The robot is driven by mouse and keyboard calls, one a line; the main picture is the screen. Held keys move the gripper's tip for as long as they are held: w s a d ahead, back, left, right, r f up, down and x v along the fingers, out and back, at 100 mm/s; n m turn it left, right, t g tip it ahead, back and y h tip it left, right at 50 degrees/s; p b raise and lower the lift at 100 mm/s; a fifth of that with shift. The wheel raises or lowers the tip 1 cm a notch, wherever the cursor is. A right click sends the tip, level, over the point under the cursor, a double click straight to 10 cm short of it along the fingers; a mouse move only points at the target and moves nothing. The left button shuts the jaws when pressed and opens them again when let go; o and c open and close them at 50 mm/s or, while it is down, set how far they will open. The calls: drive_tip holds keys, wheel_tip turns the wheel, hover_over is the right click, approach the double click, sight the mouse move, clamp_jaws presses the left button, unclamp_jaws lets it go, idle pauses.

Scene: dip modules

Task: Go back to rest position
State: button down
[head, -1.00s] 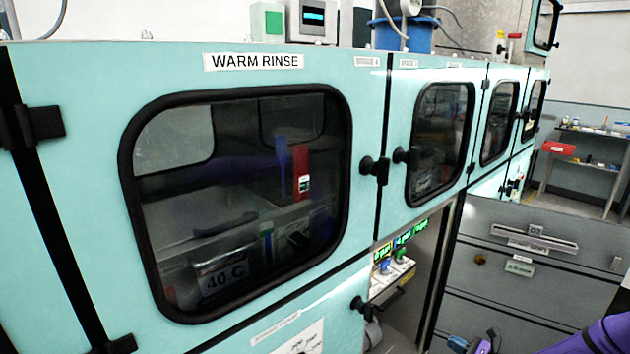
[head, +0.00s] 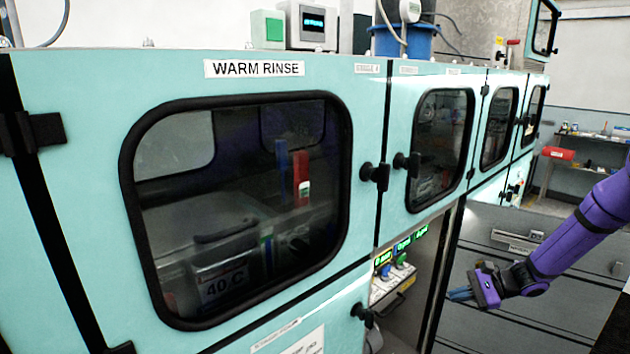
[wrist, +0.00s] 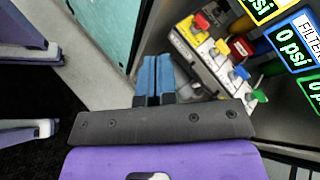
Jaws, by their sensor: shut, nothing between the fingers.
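My gripper (head: 460,294) shows at the lower right of the head view, at the end of my purple arm, in front of the grey drawer cabinet. Its blue fingers (wrist: 155,78) are together in the wrist view, with nothing between them. In the wrist view they point toward a white valve block (wrist: 212,65) with red, yellow, blue and green knobs and are apart from it. The same valve block (head: 392,280) shows in the open bay in the head view, left of my gripper.
The teal cabinet's WARM RINSE door (head: 240,205) is shut, with its black handle (head: 374,172) at the right. More windowed doors (head: 440,148) run to the right. Lit psi displays (head: 402,245) sit above the valves. Grey drawers (head: 500,325) stand behind my gripper.

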drive_tip(key=s+a+r+n+g+h, duration=0.1)
drive_tip(key=s+a+r+n+h, duration=0.2)
drive_tip(key=r, duration=0.5)
drive_tip(key=s+a+r+n+g+h, duration=0.1)
drive_tip(key=s+a+r+n+h, duration=0.15)
drive_tip(key=s+r, duration=0.5)
drive_tip(key=s+a+r+n+h, duration=0.2)
drive_tip(key=s+r+n+h, duration=0.15)
drive_tip(key=r, duration=0.65)
drive_tip(key=s+r+n+t+h, duration=0.2)
drive_tip(key=s+r, duration=0.3)
drive_tip(key=s, duration=0.5)
drive_tip(key=s+r+n+t+h, duration=0.2)
drive_tip(key=s+r, duration=0.4)
drive_tip(key=s, duration=0.4)
drive_tip(key=shift+n+t, duration=0.3)
drive_tip(key=shift+n, duration=0.3)
drive_tip(key=shift+r, duration=0.1)
